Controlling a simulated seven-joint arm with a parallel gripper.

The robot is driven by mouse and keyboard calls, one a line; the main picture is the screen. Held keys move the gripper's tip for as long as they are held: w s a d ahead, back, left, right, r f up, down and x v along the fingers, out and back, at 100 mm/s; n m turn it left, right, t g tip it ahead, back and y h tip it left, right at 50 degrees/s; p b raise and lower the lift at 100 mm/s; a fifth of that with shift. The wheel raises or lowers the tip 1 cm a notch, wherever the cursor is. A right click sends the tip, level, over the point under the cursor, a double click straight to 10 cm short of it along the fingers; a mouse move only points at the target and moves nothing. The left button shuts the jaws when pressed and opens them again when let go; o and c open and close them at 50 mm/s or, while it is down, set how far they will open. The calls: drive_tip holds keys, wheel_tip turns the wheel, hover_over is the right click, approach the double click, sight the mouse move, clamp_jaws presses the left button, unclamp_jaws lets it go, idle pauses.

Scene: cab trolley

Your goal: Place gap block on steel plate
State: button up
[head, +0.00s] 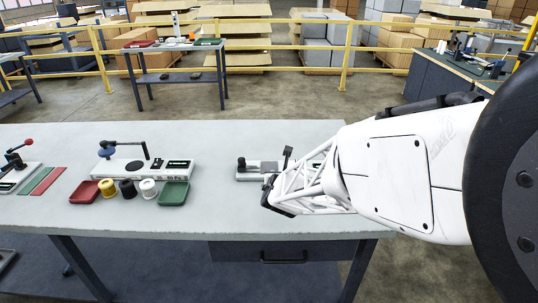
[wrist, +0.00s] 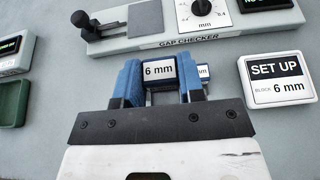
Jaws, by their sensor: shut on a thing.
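My gripper (wrist: 160,82) has blue fingers shut on the gap block (wrist: 159,69), a small block with a white "6 mm" face and blue edges. Its underside is hidden, so I cannot tell if it touches anything below. In the head view my arm hides part of the gap checker (head: 249,175), and the block is hidden there.
A "SET UP, block 6 mm" sign (wrist: 274,79) stands to the right. A green tray (wrist: 15,108) is at the left. The head view shows spools, trays and another device (head: 140,167) further left.

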idle(0.3)
hover_over(269, 167)
drive_tip(key=shift+f, duration=0.75)
idle(0.5)
drive_tip(key=shift+f, duration=1.75)
drive_tip(key=shift+f, duration=0.1)
drive_tip(key=o, duration=1)
